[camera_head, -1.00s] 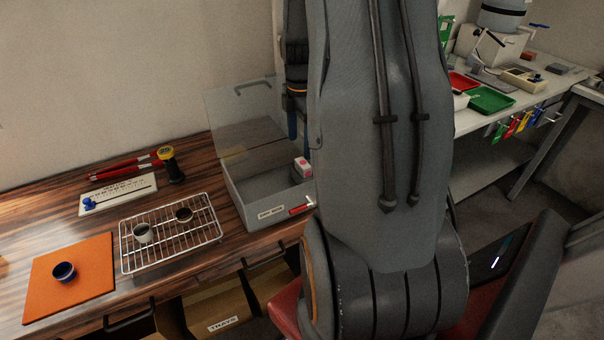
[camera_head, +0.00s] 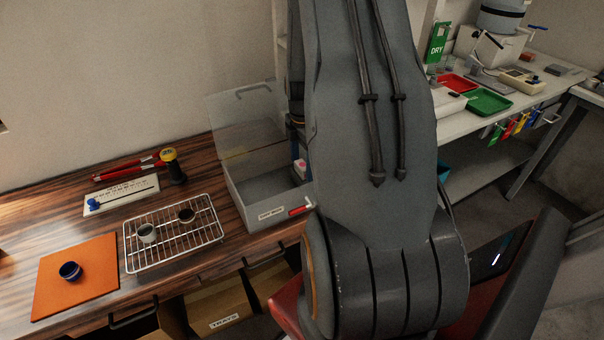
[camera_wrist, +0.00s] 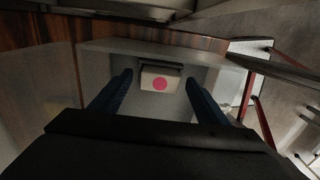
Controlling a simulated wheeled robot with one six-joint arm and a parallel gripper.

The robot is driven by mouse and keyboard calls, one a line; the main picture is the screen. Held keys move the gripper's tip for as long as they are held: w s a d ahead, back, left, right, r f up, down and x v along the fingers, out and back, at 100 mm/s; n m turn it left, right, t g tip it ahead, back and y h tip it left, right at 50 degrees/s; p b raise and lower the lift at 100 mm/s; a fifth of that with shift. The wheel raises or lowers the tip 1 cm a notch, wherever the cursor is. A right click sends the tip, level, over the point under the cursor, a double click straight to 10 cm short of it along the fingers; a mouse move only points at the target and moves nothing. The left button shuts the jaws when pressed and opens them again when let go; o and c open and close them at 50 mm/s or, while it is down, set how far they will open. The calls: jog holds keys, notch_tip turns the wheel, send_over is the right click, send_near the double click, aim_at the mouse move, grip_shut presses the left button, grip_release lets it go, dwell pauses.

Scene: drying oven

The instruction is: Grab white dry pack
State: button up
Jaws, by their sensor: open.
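The white dry pack (camera_wrist: 160,81), a small white block with a pink round dot, lies inside a grey bin with a clear lid (camera_head: 262,212). In the head view the pack (camera_head: 300,167) shows only in part beside my arm. In the wrist view my gripper (camera_wrist: 158,85) is open. Its two blue fingers point into the bin, one on each side of the pack, with gaps between them and it. I cannot tell the exact height of the fingertips above the pack. My arm hides the right part of the bin in the head view.
The bin's clear lid (camera_head: 240,115) stands raised at the back. A wire rack (camera_head: 172,246) with two small cups and an orange mat (camera_head: 60,285) with a blue cup (camera_head: 70,271) lie to the left. A red-handled latch (camera_head: 300,209) is on the bin's front.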

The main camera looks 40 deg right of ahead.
jog(key=c, duration=1.2)
